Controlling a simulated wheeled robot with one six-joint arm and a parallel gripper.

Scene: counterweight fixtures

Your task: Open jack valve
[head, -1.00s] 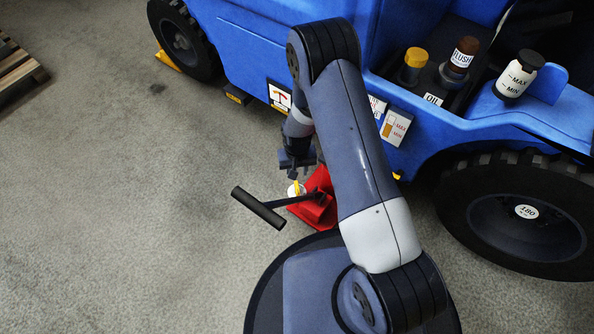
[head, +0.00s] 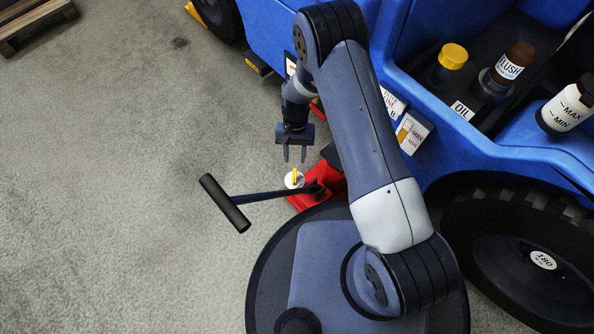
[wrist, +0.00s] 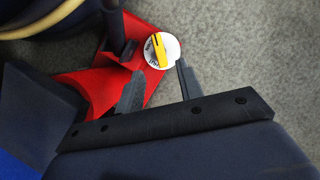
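The jack valve is a white round dial with a yellow pointer (head: 294,178), on the left side of the red jack (head: 329,178) on the floor. In the wrist view the dial (wrist: 162,50) lies just beyond my fingertips, its yellow bar tilted slightly from upright. The jack's dark handle (head: 225,203) reaches out to the left over the floor, ending in a black grip. My gripper (head: 295,158) is open and empty, fingers pointing down, a little above the dial. In the wrist view the gripper (wrist: 162,70) has its fingers apart. My arm hides part of the jack.
A blue vehicle (head: 470,130) stands behind and to the right, with a large black tyre (head: 510,250). The floor to the left is clear up to a wooden pallet (head: 35,18).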

